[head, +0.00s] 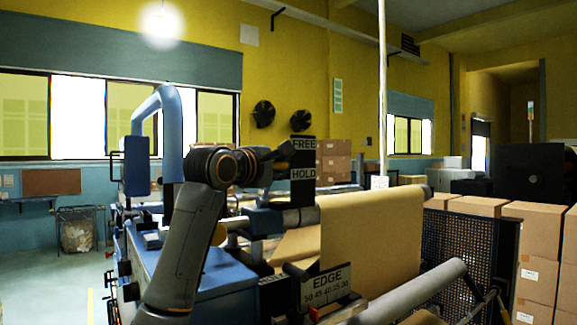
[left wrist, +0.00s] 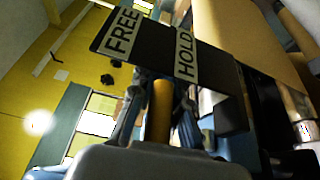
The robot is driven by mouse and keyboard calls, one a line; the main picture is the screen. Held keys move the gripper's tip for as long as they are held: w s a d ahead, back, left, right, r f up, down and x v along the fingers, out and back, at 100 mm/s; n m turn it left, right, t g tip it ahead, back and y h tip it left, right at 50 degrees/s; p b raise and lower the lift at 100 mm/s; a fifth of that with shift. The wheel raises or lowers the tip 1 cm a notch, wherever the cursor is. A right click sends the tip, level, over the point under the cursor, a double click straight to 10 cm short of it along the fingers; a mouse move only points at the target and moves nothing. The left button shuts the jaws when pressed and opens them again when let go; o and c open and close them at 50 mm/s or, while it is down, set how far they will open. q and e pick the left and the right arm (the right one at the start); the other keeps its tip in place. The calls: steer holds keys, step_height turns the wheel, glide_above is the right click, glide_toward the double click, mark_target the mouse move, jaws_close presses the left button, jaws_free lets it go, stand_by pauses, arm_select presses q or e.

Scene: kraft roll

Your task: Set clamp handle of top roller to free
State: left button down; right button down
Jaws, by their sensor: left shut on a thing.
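A dark upright plate (head: 303,190) on the roll machine carries a FREE label (head: 304,144) above a HOLD label (head: 303,174). The plate also shows in the left wrist view (left wrist: 152,45). My left gripper (head: 280,155) is just left of the plate, level with its upper part. In the left wrist view, an orange-yellow clamp handle (left wrist: 161,110) stands between my dark fingers, which are shut on it. Its far end is close to the plate. I cannot tell exactly which label it lines up with. My right gripper is not in view.
A brown paper web (head: 372,240) hangs over the top roller, right of the plate. An EDGE scale (head: 327,285) and a lower pale roller (head: 415,290) are in front. Blue machine housing (head: 215,285) lies below my left arm. Cardboard boxes (head: 535,250) are stacked at the right.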

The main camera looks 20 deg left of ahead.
arm_select(q)
steer(key=shift+w+a+r+p, duration=0.4)
steer(key=shift+a, duration=0.3)
steer(key=shift+w+a, duration=0.15)
steer(key=shift+a, duration=0.05)
steer(key=shift+w+f, duration=0.1)
steer(key=shift+f, duration=0.15)
stand_by(0.9)
steer(key=c, duration=1.3)
jaws_free()
steer(key=shift+w+f, duration=0.1)
steer(key=shift+o, duration=0.2)
